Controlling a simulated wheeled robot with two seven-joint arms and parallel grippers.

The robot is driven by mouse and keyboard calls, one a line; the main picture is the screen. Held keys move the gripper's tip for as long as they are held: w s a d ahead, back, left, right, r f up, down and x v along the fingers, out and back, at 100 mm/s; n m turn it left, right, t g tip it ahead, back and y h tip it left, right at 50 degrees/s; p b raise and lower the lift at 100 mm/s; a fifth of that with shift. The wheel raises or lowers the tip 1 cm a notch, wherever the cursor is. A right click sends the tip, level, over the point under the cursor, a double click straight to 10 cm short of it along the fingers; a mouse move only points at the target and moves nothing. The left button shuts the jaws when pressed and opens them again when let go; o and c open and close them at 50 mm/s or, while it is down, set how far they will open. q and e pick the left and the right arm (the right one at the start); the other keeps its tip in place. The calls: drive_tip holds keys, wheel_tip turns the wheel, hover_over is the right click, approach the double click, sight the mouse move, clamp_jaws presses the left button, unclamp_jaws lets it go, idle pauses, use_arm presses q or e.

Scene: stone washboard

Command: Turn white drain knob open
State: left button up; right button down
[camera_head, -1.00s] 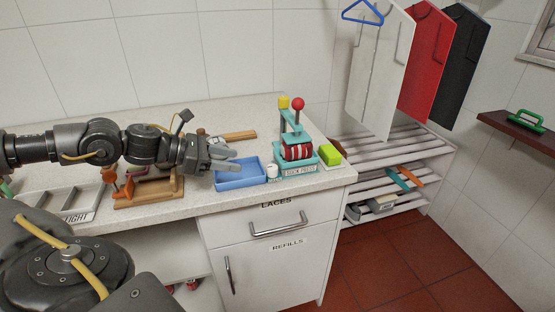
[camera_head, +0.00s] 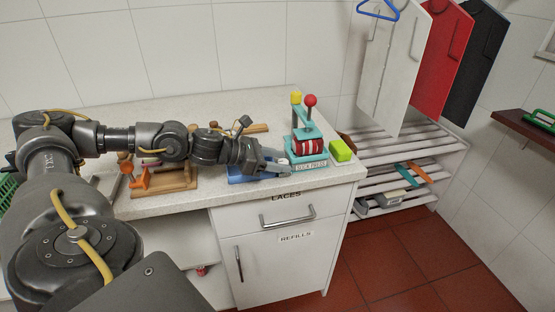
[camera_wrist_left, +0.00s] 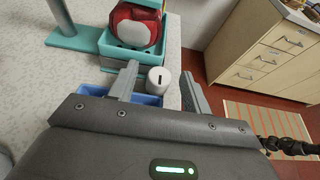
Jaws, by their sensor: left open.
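The white drain knob (camera_wrist_left: 157,80) is a small upright white cylinder with a dark slot. In the left wrist view it stands just past and between the fingers of my left gripper (camera_wrist_left: 160,72), which are open and apart. In the head view my left gripper (camera_head: 280,168) is low over the blue tray (camera_head: 238,180), its fingers pointing right. The knob (camera_head: 284,162) is mostly hidden behind the fingers there. I cannot tell whether a finger touches the knob.
A yellow-green block (camera_head: 341,151) sits right of the press at the counter's end. A wooden rack (camera_head: 165,180) lies under my left arm. The counter's front edge runs above the white drawer (camera_head: 285,208). A slatted shelf (camera_head: 410,165) stands to the right.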

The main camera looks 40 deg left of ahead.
use_arm(q)
drive_tip(key=c, duration=1)
drive_tip(key=shift+s+d+f+n+t+y+b, duration=0.1)
drive_tip(key=shift+f+n+t+y+b, duration=0.15)
drive_tip(key=shift+n+y+b, duration=0.5)
drive_tip(key=shift+d+r+n+t+y+b, duration=0.15)
drive_tip(key=shift+n+t+y+b, duration=0.4)
drive_tip(key=shift+n+y, duration=0.7)
drive_tip(key=shift+y, duration=0.1)
drive_tip(key=shift+d+r+n+y, duration=0.1)
drive_tip(key=shift+n+y, duration=0.4)
drive_tip(key=shift+y, duration=0.1)
drive_tip(key=shift+n+t+y, duration=0.3)
drive_tip(key=shift+n+y, duration=0.2)
drive_tip(key=shift+y, duration=0.1)
use_arm(e)
drive_tip(key=shift+w+a+f, duration=0.1)
drive_tip(key=shift+w+a, duration=0.1)
drive_tip(key=shift+w, duration=0.45)
drive_tip(key=shift+w+a+f, duration=0.1)
drive_tip(key=shift+w+a, duration=0.05)
drive_tip(key=shift+w, duration=0.5)
drive_tip(key=shift+w+a, duration=0.2)
drive_tip(key=shift+w, duration=0.45)
